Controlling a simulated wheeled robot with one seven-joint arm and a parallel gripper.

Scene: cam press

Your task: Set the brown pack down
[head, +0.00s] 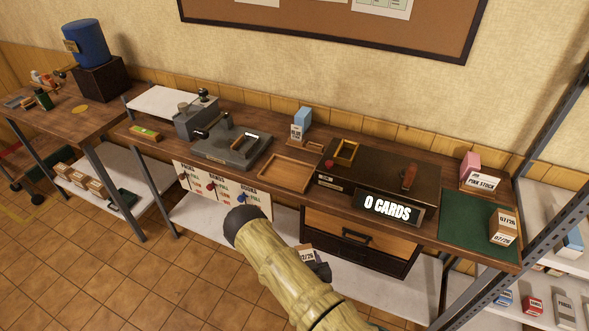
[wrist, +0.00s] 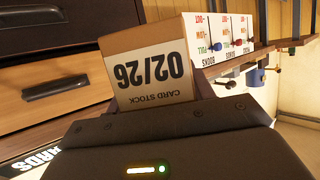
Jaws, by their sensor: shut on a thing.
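The brown pack (wrist: 148,62) is a box labelled "CARD STOCK 02/26", upside down in the wrist view. My gripper (wrist: 165,105) is shut on it; the fingertips are largely hidden behind the gripper's body. In the head view the held pack (head: 306,254) shows small beyond my arm, in front of the bench and left of its drawers. My gripper (head: 320,268) is partly hidden by my arm there. A second brown pack (head: 503,227), with a date label that seems to read 07/26, stands on the green mat (head: 462,224) at the bench's right end.
The bench holds a grey press (head: 232,145), an empty wooden tray (head: 284,173), a blue box (head: 303,116), a dark machine with a "0 CARDS" sign (head: 388,206), and a pink pack (head: 470,166). Drawers (head: 355,240) hang below. The mat's left part is clear.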

